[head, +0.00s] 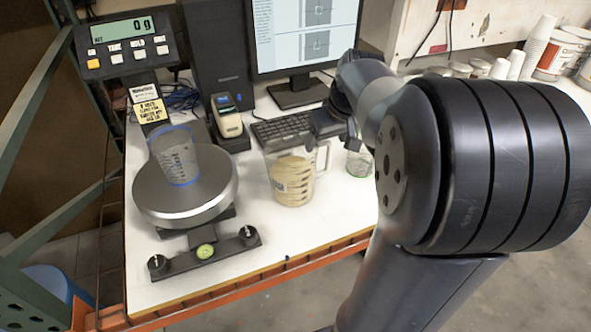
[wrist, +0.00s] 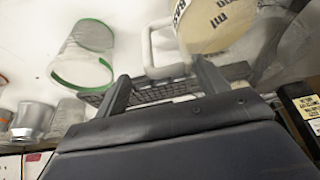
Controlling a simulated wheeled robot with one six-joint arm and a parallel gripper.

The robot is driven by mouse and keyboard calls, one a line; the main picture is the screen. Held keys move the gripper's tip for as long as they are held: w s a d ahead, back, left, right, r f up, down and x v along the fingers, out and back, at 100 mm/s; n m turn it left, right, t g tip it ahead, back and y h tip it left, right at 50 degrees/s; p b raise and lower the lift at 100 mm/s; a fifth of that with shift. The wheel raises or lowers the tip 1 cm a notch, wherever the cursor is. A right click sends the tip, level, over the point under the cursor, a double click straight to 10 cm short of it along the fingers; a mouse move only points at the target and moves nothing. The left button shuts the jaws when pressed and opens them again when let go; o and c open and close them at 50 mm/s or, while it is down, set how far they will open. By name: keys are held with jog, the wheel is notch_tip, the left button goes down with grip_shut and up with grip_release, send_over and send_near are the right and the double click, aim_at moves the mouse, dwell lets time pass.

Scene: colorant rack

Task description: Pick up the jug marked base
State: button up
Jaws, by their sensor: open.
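The clear jug with tan contents (head: 292,180) stands upright on the white bench, its handle on the right. In the wrist view the jug (wrist: 210,28) is at the top right, with dark lettering that is only partly readable. Its pale handle (wrist: 147,45) shows ahead of the space between my fingers. My gripper (wrist: 162,80) is open and empty. In the head view my gripper (head: 332,122) is just above and behind the jug's handle side. I cannot tell whether the fingers touch the handle. The fingertips are partly hidden in the head view.
A clear cup with a green rim (head: 359,161) stands right of the jug. A blue-rimmed cup (head: 176,158) is on the round scale (head: 185,203) at left. A keyboard (head: 282,128) and monitor (head: 297,90) are behind. Bare bench lies in front of the jug.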

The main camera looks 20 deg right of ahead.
aim_at(326, 144)
jog(key=x, duration=0.4)
jog(key=shift+s+a+f, duration=0.15)
jog(key=shift+s+a, duration=0.05)
jog(key=shift+s, duration=0.05)
jog(key=shift+c, duration=0.4)
jog(key=c, duration=1.4)
grip_shut()
